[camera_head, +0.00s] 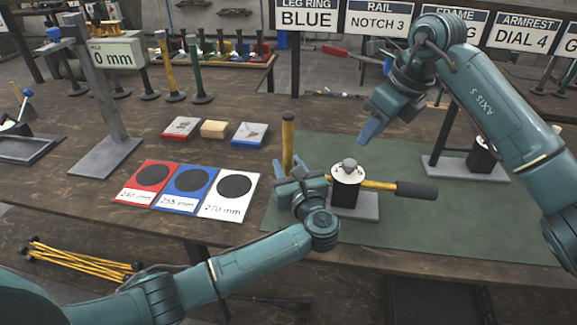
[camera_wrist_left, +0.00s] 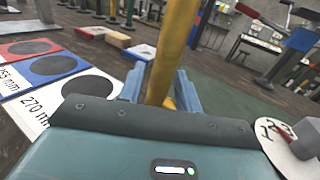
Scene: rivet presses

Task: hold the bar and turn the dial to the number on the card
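A yellow upright bar (camera_head: 288,145) stands on the green mat. My left gripper (camera_head: 291,165) is around its lower part; in the left wrist view the bar (camera_wrist_left: 174,50) passes between the blue fingers (camera_wrist_left: 162,88), which look spread, with contact unclear. Another yellow length with a black grip (camera_head: 415,190) extends rightward behind the dial; whether it joins the upright is hidden. The white dial (camera_head: 347,172) with a grey knob (camera_head: 349,164) sits on a black block, and its edge shows in the left wrist view (camera_wrist_left: 275,137). My right gripper (camera_head: 370,130) hangs above right of the dial, apart from it. The card (camera_head: 527,32) reads "ARMREST DIAL 4".
Red, blue and white size cards (camera_head: 232,207) lie left of the mat. A grey stand (camera_head: 105,155) and small boxes (camera_head: 215,129) are further left and back. A second stand (camera_head: 470,166) is at right. The green mat (camera_head: 430,228) is clear in front.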

